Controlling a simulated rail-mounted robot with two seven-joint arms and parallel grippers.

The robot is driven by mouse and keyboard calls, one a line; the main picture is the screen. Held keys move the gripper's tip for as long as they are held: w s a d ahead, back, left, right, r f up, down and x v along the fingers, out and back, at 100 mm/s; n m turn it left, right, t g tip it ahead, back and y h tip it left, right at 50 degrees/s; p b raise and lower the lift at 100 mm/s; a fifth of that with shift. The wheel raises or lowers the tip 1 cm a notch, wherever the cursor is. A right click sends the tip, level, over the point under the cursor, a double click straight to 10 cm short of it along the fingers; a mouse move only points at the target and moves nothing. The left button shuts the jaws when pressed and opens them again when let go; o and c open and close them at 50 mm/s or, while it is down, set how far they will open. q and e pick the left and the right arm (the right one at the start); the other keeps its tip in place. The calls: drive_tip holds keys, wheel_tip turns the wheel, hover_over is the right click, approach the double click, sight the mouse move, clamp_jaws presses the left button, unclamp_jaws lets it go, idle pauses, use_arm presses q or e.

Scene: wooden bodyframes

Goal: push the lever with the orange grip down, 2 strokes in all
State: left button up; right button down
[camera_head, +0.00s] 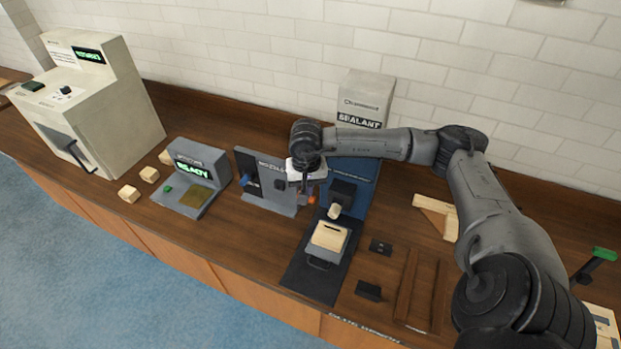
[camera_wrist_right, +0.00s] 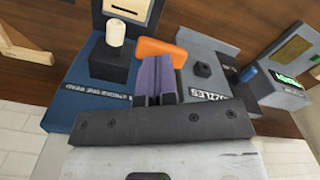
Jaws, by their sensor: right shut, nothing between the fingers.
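The orange grip (camera_wrist_right: 163,50) of the lever shows in the right wrist view, just beyond my fingertips. In the head view only a small piece of the orange grip (camera_head: 311,198) shows below my right gripper (camera_head: 309,186). The lever's arm is mostly hidden. My right gripper is shut and empty, with its purple-grey fingers (camera_wrist_right: 158,70) side by side at the orange grip. I cannot tell whether they touch it. My left gripper is not in view.
A blue dispenser with a white nozzle (camera_head: 334,211) stands beside the lever, above a wooden block (camera_head: 329,236) with a slot. A grey panel (camera_head: 285,200) is on the other side. A sealant box (camera_head: 364,98) is behind. Small wooden blocks (camera_head: 129,193) lie at the left.

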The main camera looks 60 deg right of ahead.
drive_tip(key=shift+f, duration=0.35)
drive_tip(key=shift+r, duration=0.2)
drive_tip(key=shift+r, duration=0.1)
drive_tip(key=shift+r+p, duration=0.65)
drive_tip(key=shift+r, duration=0.4)
drive_tip(key=shift+r+p, duration=1.15)
drive_tip(key=shift+r, duration=1.25)
drive_tip(key=shift+f, duration=0.15)
